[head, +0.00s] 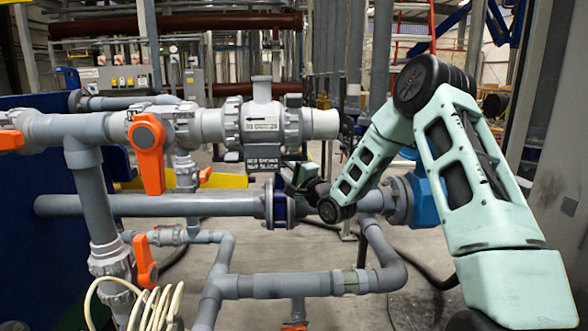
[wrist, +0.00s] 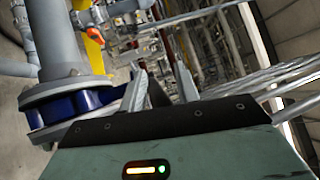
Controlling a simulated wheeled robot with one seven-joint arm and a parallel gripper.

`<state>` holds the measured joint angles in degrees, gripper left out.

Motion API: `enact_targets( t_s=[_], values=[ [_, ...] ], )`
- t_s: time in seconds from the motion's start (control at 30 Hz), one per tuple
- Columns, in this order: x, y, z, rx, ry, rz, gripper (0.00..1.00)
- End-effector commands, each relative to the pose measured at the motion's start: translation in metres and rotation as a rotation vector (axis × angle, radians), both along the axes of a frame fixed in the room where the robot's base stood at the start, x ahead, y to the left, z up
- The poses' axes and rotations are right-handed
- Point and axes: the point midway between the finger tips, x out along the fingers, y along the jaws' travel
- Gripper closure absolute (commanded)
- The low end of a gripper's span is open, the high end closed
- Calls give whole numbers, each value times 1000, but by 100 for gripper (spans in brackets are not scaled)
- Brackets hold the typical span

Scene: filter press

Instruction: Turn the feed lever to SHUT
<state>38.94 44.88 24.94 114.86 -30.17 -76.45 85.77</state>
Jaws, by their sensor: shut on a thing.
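My gripper (head: 291,176) is by the blue flanged valve (head: 279,204) on the middle grey pipe, under the dark label plate. In the wrist view its two fingers (wrist: 160,72) point away from me, just right of the blue valve body (wrist: 75,112). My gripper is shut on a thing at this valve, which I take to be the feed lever. The lever is mostly hidden by the fingers and dark in the head view, so its exact angle cannot be told. The lettering on the label plate (head: 262,158) is too small to read.
An orange handle (head: 148,153) hangs on the upper pipe at left, with another orange handle (head: 145,261) below it. A grey pipe (head: 290,285) crosses below my gripper. A blue fitting (head: 424,196) is to the right, behind my arm. A pale coiled hose (head: 150,305) is at lower left.

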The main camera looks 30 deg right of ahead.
Motion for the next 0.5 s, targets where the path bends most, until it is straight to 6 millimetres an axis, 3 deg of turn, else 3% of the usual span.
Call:
enact_targets(
  t_s=[0.03,0.5],
  values=[
    [2,6,-9,5,17,5,82],
    [16,29,-9,5,19,1,78]
  ],
)
